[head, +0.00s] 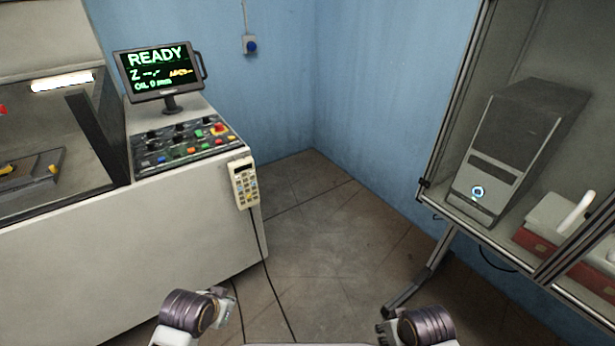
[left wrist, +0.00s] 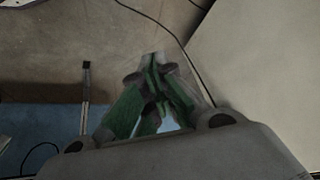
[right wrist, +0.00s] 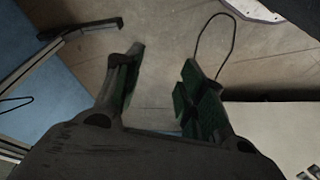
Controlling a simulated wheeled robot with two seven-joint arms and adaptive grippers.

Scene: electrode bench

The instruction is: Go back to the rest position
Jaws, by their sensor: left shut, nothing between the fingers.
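My left gripper (left wrist: 152,62) shows in the left wrist view with its green-padded fingers together and nothing between them. My right gripper (right wrist: 163,62) shows in the right wrist view with its fingers apart and only floor visible between them. In the head view both my arms are low at the bottom edge, one at each side of the middle, and apart from each other. Neither gripper touches anything in the wrist views.
A machine with a control panel (head: 185,145), a screen (head: 160,71) reading READY and a hanging handset (head: 244,183) stands at left. A cabinet frame with a computer tower (head: 510,150) and a red box (head: 555,253) stands at right. Floor (head: 320,225) between is clear except for cables.

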